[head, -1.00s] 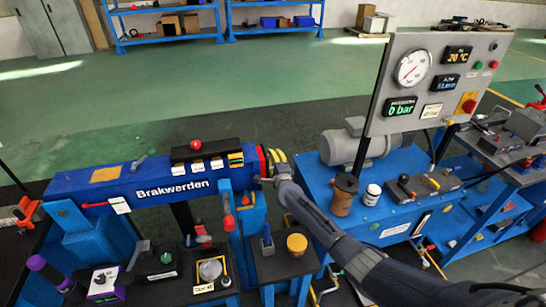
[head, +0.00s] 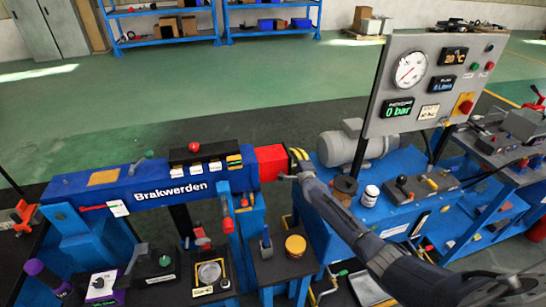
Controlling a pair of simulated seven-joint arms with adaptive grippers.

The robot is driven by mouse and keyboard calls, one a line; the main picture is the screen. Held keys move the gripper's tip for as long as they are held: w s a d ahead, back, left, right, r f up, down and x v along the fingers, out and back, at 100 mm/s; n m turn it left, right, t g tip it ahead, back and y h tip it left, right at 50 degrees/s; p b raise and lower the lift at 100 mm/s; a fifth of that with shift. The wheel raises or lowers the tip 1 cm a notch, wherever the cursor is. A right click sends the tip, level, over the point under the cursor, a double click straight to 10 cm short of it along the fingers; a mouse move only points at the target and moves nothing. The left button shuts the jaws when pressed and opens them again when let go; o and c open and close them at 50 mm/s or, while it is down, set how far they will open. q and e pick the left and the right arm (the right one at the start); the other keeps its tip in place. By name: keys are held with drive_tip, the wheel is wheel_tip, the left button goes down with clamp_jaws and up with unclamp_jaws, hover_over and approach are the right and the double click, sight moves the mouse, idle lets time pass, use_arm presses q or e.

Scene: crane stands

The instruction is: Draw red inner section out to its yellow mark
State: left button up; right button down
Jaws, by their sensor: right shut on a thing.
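The red inner section (head: 271,161) sticks out of the right end of the blue boom (head: 150,181) lettered "Brakwerden". A yellow-and-dark striped end piece (head: 299,155) is at its outer end. My right gripper (head: 297,167) is at this outer end and shut on it; the exact hold is small and partly hidden. I see no yellow mark on the bare red part. My left gripper is not in view.
The gauge panel (head: 430,80) and grey motor (head: 343,146) stand close to the right of my right gripper. A brown container (head: 344,188) and white jar (head: 370,195) stand on the blue bench. A yellow-capped pot (head: 295,246) stands in front of the boom.

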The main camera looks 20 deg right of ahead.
drive_tip(key=shift+w+d+r, duration=0.15)
drive_tip(key=shift+d+r, duration=0.25)
drive_tip(key=shift+d, duration=0.1)
drive_tip(key=c, duration=1.7)
unclamp_jaws()
drive_tip(key=o, duration=0.3)
drive_tip(key=shift+f, duration=0.1)
drive_tip(key=shift+a+f, duration=0.1)
drive_tip(key=s+a, duration=0.1)
drive_tip(key=s, duration=1.1)
